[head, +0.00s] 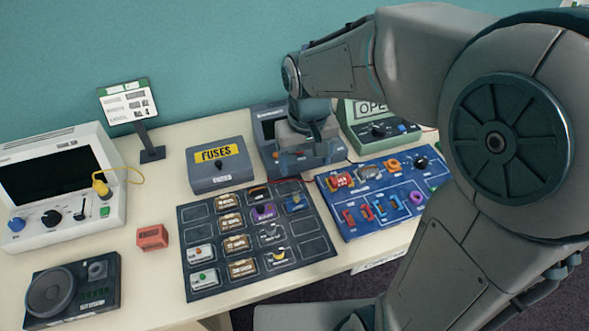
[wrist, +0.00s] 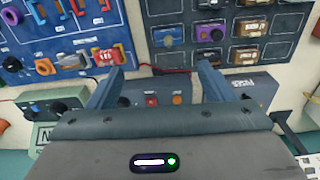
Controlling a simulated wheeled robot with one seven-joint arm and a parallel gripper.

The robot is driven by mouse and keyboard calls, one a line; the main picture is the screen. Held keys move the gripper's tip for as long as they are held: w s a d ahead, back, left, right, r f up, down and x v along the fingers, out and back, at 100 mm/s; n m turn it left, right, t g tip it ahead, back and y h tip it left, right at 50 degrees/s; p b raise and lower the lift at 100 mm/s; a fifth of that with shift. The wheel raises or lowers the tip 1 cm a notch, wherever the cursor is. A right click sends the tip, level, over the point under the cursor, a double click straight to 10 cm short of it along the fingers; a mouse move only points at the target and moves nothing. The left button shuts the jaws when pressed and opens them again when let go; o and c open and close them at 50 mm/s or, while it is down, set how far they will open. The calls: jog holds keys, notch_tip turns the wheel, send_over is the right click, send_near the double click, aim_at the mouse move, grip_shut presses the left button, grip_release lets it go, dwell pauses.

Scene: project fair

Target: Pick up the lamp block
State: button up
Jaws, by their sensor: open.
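A dark sorting panel (head: 228,261) on the table holds several small blocks in outlined cells. Several are brown and white (head: 235,244), one is purple (head: 263,211) and one blue (head: 296,203). Two white blocks, one with a red dot (head: 199,253) and one with a green dot (head: 203,279), sit in its left column. A block with a yellow piece (head: 279,255) sits near the lower right. I cannot tell which is the lamp block; the labels are too small. My gripper (head: 308,160) is open and empty behind the panel, above a grey device; its fingers show in the wrist view (wrist: 160,76).
A blue board (head: 375,190) with coloured parts lies right of the panel. A grey fuses box (head: 217,165), a green device (head: 380,132) and the grey device stand behind. A red block (head: 152,237), white instrument (head: 60,185) and dark speaker unit (head: 72,290) are left.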

aim_at(296, 193)
jog(key=shift+g, duration=0.3)
jog(key=f, duration=0.3)
jog(key=w+a+f, duration=0.1)
jog(key=f, duration=0.3)
jog(key=a+f, duration=0.1)
jog(key=f, duration=0.3)
jog(key=shift+w+a, duration=0.25)
jog(key=shift+d+f+p, duration=0.2)
jog(key=shift+f+p, duration=0.15)
jog(key=shift+f, duration=0.95)
jog(key=shift+d+f+p, duration=0.15)
jog(key=shift+f+p, duration=0.2)
jog(key=shift+f, duration=0.9)
jog(key=c, duration=1.1)
